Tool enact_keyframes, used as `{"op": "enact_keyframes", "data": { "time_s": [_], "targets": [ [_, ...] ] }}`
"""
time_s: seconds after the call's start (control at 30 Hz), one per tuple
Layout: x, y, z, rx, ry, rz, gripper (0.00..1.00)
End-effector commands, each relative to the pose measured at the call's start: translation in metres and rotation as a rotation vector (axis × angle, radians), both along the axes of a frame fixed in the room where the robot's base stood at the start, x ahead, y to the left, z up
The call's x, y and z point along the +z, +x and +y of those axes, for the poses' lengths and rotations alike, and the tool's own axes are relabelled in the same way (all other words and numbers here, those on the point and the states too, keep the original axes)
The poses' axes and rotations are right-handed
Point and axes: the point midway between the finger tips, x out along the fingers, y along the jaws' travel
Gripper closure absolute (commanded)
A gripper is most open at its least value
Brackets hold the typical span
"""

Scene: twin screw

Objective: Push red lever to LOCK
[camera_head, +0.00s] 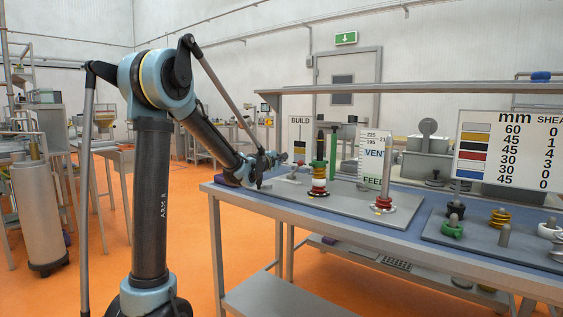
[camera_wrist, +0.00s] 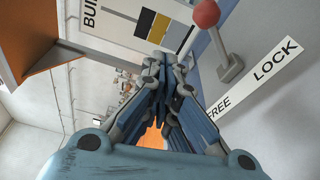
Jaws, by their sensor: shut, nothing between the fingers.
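The red lever (camera_wrist: 206,13) shows at the top of the wrist view, with a round red knob on a grey stem. The stem rises from a small grey base (camera_wrist: 231,70). Beside it a white label strip (camera_wrist: 245,90) reads FREE at its lower left end and LOCK at its upper right end. I cannot tell which word the lever stands at. My gripper (camera_wrist: 160,62) is shut and empty, to the left of the lever and apart from it in this view.
A BUILD sign (camera_head: 300,138) stands close behind my gripper. More posts with rings stand on a grey plate (camera_head: 480,240) further right.

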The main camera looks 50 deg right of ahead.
Motion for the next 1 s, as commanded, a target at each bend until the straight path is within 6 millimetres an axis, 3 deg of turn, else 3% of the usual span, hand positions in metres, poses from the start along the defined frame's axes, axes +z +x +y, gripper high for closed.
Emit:
{"op": "enact_keyframes", "data": {
  "time_s": [0.2,0.4,0.6,1.0],
  "targets": [
    [-0.005,-0.015,0.038,-0.002,0.0,0.0,1.0],
    [-0.008,-0.023,0.064,-0.002,0.0,-0.001,1.0],
    [-0.01,-0.026,0.074,-0.003,0.0,-0.001,1.0],
    [-0.01,-0.027,0.075,-0.003,0.001,-0.001,1.0]
  ]
}}
